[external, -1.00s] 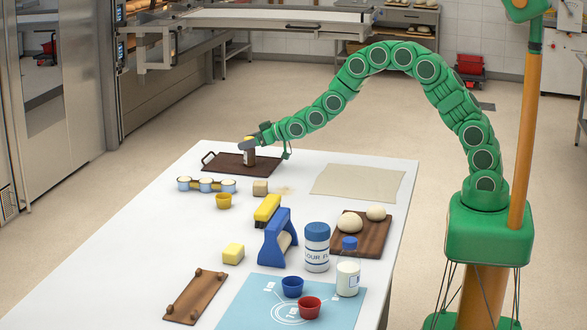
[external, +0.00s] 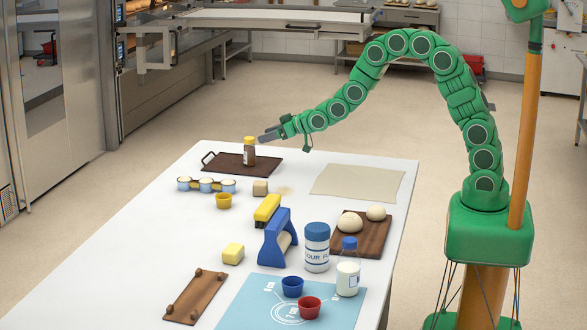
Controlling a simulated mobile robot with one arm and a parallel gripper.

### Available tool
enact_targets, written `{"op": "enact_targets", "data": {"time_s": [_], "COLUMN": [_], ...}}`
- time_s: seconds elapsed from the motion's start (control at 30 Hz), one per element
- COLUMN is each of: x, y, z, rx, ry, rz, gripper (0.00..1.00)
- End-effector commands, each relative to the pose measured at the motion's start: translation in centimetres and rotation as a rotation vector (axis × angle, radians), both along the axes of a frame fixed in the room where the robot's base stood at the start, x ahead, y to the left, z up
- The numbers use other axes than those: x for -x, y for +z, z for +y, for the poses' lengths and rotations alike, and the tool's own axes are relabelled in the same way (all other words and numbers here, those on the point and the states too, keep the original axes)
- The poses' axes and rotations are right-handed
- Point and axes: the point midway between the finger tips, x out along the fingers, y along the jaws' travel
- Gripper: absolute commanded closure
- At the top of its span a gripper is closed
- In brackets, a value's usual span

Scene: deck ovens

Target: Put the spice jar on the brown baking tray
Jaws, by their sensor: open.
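The spice jar (external: 249,154), small with a yellow cap and a pale label, stands upright on the brown baking tray (external: 227,165) at the far end of the white table. The tray is dark brown with a loop handle at its left end. My gripper (external: 266,136) is open and empty, just right of the jar's top and slightly above it. A small gap seems to show between the fingertips and the jar.
A beige sheet (external: 358,182) lies to the right. A blue-handled tool (external: 276,240) and flour container (external: 317,247) stand nearer.

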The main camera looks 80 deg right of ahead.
Motion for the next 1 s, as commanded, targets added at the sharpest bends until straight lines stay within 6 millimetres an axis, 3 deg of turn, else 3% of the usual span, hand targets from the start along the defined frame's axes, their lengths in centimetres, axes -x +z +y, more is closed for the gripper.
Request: {"op": "enact_targets", "data": {"time_s": [0.33, 0.77, 0.87, 1.0], "x": [3.0, 4.0, 5.0, 7.7], "y": [1.2, 1.8, 2.1, 2.8], "z": [0.0, 0.1, 0.5, 1.3], "rx": [0.0, 0.002, 0.005, 0.012], "ry": [0.0, 0.001, 0.002, 0.003], "rz": [0.001, 0.01, 0.048, 0.147], "gripper": [0.29, 0.29, 0.29, 0.29]}}
